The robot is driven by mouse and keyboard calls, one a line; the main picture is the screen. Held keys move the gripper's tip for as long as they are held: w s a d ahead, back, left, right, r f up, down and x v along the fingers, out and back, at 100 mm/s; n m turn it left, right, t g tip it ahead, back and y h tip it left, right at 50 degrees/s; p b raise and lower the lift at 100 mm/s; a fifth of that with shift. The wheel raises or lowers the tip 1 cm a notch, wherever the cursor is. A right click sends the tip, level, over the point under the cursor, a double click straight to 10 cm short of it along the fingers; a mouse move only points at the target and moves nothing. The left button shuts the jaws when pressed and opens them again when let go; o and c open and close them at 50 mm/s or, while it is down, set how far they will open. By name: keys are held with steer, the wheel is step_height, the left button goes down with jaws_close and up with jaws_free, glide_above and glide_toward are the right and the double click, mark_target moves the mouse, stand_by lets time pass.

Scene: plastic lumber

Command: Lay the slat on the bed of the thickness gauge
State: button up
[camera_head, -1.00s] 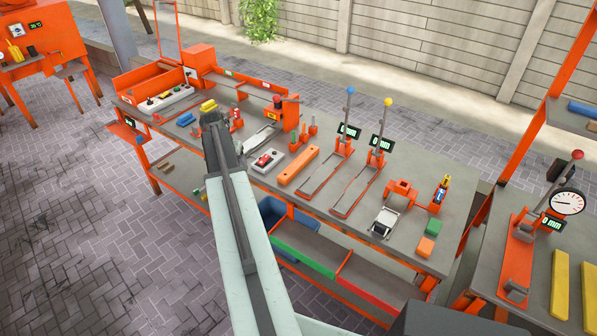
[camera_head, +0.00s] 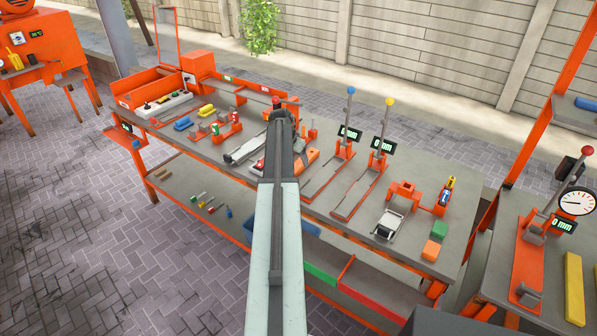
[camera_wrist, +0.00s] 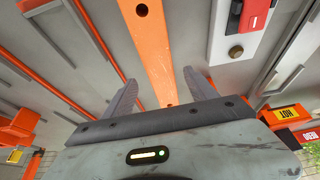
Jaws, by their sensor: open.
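An orange slat (camera_head: 309,156) lies on the grey bench, partly hidden by my arm in the head view. In the wrist view the slat (camera_wrist: 150,45) runs lengthwise between the fingers of my gripper (camera_wrist: 159,77). The gripper is open and holds nothing; its height above the slat is hard to judge. In the head view my gripper (camera_head: 283,106) is over the middle of the bench. Gauges with a blue-knobbed lever (camera_head: 350,112) and a yellow-knobbed lever (camera_head: 385,125) stand right of the slat, their long beds empty. A red-knobbed dial gauge (camera_head: 533,250) stands on the right table.
A white box with a red switch (camera_wrist: 240,28) lies beside the slat. An orange clamp (camera_head: 402,193), a green block (camera_head: 439,230) and an orange block (camera_head: 431,250) sit at the bench's right end. A yellow bar (camera_head: 574,288) lies on the right table.

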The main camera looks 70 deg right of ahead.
mark_target(299, 164)
steer(key=b+x, duration=0.2)
steer(key=x, duration=0.2)
steer(key=shift+r, duration=0.15)
jaws_close()
steer(key=shift+r, duration=0.1)
